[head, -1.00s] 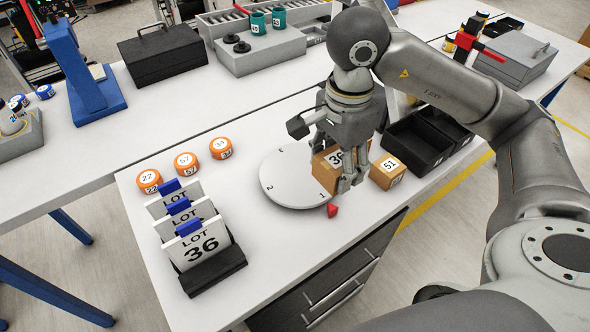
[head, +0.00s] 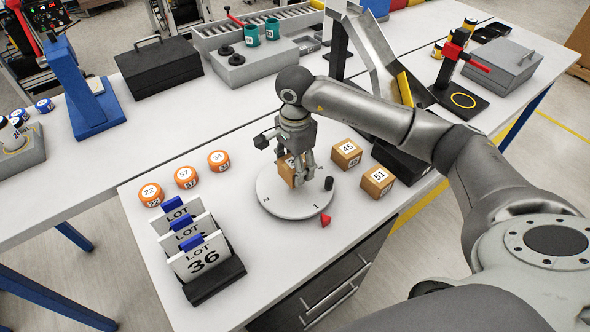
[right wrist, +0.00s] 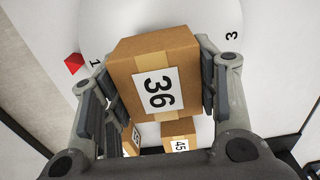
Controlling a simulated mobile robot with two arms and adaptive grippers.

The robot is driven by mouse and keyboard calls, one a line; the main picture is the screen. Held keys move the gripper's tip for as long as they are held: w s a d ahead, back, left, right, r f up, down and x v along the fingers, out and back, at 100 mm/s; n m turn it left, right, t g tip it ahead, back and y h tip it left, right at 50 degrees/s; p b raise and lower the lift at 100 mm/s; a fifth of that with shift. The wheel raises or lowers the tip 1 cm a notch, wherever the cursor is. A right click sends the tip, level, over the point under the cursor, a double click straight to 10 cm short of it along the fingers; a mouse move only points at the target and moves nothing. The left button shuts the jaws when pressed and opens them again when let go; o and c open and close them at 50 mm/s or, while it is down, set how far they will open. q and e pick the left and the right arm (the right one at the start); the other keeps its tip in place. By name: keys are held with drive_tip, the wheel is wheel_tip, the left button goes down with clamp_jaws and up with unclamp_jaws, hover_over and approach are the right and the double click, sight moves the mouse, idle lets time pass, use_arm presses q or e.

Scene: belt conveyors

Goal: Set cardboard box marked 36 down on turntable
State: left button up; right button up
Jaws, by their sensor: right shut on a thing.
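The cardboard box marked 36 (right wrist: 158,80) is between the fingers of my right gripper (right wrist: 165,95), which is shut on it. In the head view the box (head: 287,172) shows partly behind the fingers of the right gripper (head: 297,172), over the white round turntable (head: 284,204). I cannot tell whether its bottom touches the disc. The turntable also fills the upper part of the right wrist view (right wrist: 205,22), with numbers 1 and 3 visible on it. My left gripper is not in view.
Boxes marked 45 (head: 346,153) and 51 (head: 377,181) stand right of the turntable. A small black cylinder (head: 328,183) is at the disc's right edge, and a red pointer (head: 325,219) lies in front. Orange rolls (head: 185,178) and a LOT card rack (head: 215,279) are left.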

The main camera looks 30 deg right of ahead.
wheel_tip(320, 180, down, 3)
drive_tip(key=shift+r+p, duration=0.15)
drive_tip(key=shift+p, duration=0.8)
drive_tip(key=shift+f, duration=0.2)
drive_tip(key=shift+f+b, duration=0.2)
drive_tip(key=shift+b, duration=0.1)
drive_tip(key=o, duration=1.1)
drive_tip(key=shift+c, duration=0.2)
drive_tip(key=shift+r, duration=0.2)
